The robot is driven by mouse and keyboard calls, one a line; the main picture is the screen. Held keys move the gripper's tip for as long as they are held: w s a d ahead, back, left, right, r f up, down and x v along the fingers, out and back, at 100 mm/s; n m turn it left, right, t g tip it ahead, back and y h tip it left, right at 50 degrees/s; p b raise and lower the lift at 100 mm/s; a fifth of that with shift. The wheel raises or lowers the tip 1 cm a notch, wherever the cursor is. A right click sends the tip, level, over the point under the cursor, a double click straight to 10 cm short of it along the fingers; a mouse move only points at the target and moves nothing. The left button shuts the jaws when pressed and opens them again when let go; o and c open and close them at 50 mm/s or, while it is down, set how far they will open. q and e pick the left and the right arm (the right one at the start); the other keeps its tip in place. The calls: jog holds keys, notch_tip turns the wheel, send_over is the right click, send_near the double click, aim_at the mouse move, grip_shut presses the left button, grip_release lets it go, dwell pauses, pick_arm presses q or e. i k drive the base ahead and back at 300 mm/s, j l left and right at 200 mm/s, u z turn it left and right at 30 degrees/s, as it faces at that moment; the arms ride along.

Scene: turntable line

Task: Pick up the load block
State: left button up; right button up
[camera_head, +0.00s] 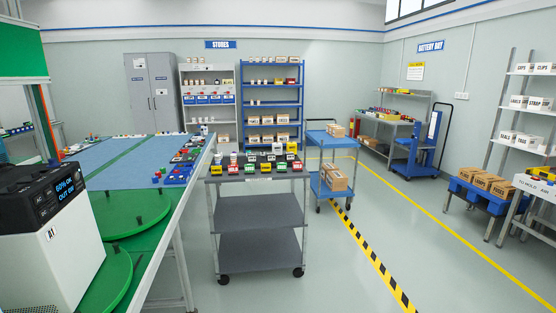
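I cannot pick out the load block for certain. Several small red, green, yellow and black blocks (266,167) stand in rows on the top shelf of a grey cart (231,178), with small white and coloured items behind them. Their labels are too small to read. A white and black power unit (68,253) marked A1, with a lit display, stands at the left on a green turntable disc (112,277). Neither of my grippers shows in the head view.
A blue-topped bench (121,160) with a second green disc (130,216) and small parts runs along the left. A blue cart (333,141) with boxes stands behind the grey cart. Striped floor tape (372,257) crosses clear floor at the right.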

aim_at(270, 156)
jog(key=i+l, duration=0.15)
jog(key=i, duration=0.3)
jog(key=i+l, duration=0.15)
jog(key=i, duration=0.35)
jog(key=i+l, duration=0.15)
jog(key=i, duration=0.3)
jog(key=i+l, duration=0.15)
jog(key=i, duration=0.35)
jog(key=u, duration=0.05)
